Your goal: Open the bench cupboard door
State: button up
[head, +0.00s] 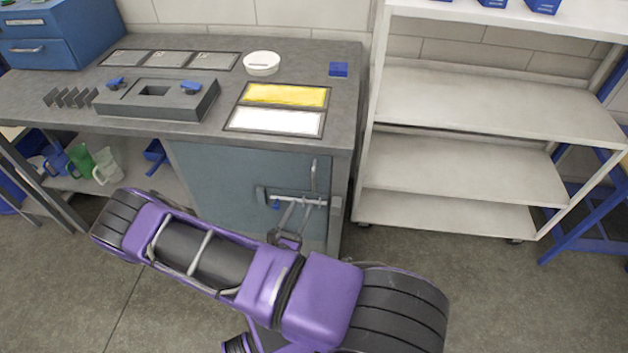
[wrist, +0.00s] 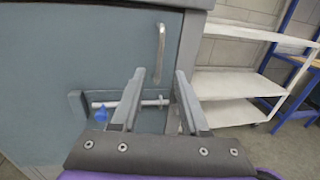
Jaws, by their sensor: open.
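The bench cupboard door (head: 225,180) is a blue-grey panel under the right part of the bench, and it looks closed. Its upright metal handle (head: 314,176) is near the door's right edge; it also shows in the wrist view (wrist: 159,55). Below it is a horizontal sliding bolt (wrist: 146,102) with a blue knob (wrist: 102,115) toward its left end. My gripper (head: 299,204) is open and empty in front of the bolt area. In the wrist view its fingers (wrist: 159,80) point at the door, with the handle between and beyond the tips. Contact cannot be told.
The bench top (head: 190,55) carries a grey fixture block (head: 157,98), a white bowl (head: 262,63) and yellow and white trays (head: 285,96). A white shelf rack (head: 450,177) stands right of the cupboard. Open floor (head: 490,290) lies in front of the rack.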

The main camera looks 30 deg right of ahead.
aim_at(313, 192)
jog(key=x, duration=1.1)
grip_shut()
dwell(1.1)
